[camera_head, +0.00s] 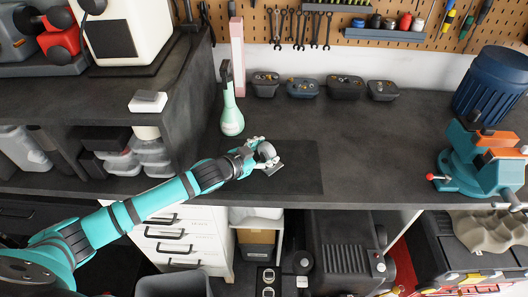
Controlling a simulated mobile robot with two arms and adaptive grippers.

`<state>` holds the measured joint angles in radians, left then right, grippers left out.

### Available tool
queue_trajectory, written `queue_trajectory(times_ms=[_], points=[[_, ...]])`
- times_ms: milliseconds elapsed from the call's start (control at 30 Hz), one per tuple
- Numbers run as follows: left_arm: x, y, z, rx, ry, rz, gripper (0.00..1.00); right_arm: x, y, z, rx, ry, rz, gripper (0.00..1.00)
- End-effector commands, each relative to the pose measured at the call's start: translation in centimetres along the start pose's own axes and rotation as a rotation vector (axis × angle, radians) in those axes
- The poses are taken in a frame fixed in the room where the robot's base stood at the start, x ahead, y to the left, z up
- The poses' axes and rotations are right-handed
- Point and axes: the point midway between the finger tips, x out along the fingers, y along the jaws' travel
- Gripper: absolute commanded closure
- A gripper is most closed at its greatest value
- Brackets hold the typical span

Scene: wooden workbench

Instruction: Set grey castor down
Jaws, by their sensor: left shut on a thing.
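The grey castor (267,152) is at the end of my left arm, with a round grey wheel and a flat grey plate. My left gripper (265,156) is shut on it, over the dark mat (305,167) near the front edge of the dark workbench (400,130). I cannot tell whether the castor touches the mat. The gripper's fingers hide part of the castor. My right gripper is not in view.
A green spray bottle (232,115) stands just behind my left gripper. Several small bins (303,88) line the back of the bench. A teal vise (470,165) and a blue bin (492,82) are at the right. The bench between mat and vise is clear.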

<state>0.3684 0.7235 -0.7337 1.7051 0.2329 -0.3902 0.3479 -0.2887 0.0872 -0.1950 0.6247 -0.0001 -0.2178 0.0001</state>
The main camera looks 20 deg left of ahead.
Motion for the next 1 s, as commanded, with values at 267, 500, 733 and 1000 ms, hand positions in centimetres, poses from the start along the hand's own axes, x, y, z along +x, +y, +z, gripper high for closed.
queue_trajectory(times_ms=[267, 500, 733, 1000], points=[[0.0, 0.1, 0.1, 0.000, -0.001, 0.000, 0.20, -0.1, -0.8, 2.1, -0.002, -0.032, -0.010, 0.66], [0.0, 0.0, -0.1, 0.000, 0.000, 0.000, 0.20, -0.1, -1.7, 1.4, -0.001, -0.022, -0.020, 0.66], [-2.5, 0.0, 0.1, 0.001, -0.001, 0.001, 0.20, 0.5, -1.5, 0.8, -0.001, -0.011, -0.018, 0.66], [-8.4, 0.0, 0.3, 0.002, -0.004, 0.000, 0.20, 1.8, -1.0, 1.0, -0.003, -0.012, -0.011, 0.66]])
